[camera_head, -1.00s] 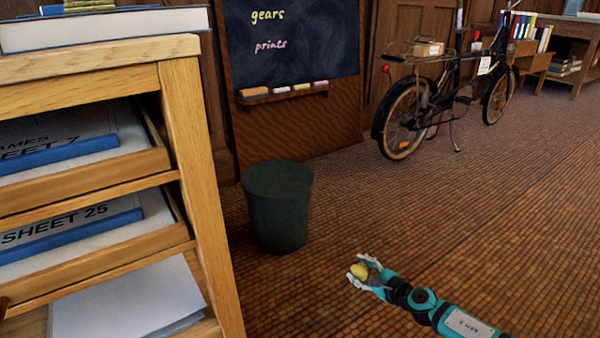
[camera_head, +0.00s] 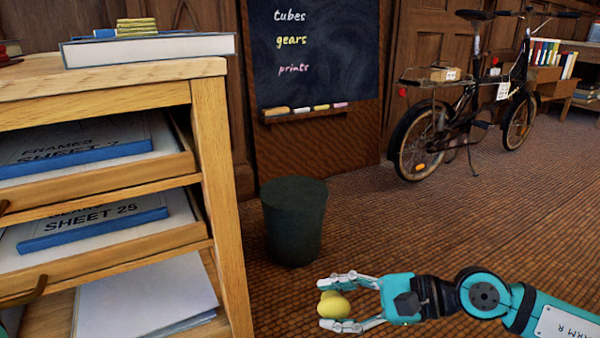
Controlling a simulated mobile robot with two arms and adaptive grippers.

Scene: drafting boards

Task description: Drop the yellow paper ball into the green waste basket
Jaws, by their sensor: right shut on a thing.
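The yellow paper ball (camera_head: 334,304) is small and crumpled and sits between the fingers of my right gripper (camera_head: 345,303). That gripper is shut on it and points left in the lower middle of the head view. The dark green waste basket (camera_head: 294,225) stands upright on the floor, above and left of the gripper in the picture. The ball appears in front of the basket and apart from it. The inside of the basket is too dark to make out. My left gripper is not in view.
A wooden drawer cabinet (camera_head: 222,190) with books and sheets stands left of the basket. A chalkboard (camera_head: 316,55) leans behind the basket. A bicycle (camera_head: 465,115) stands at the back right. The carpet between the basket and the bicycle is clear.

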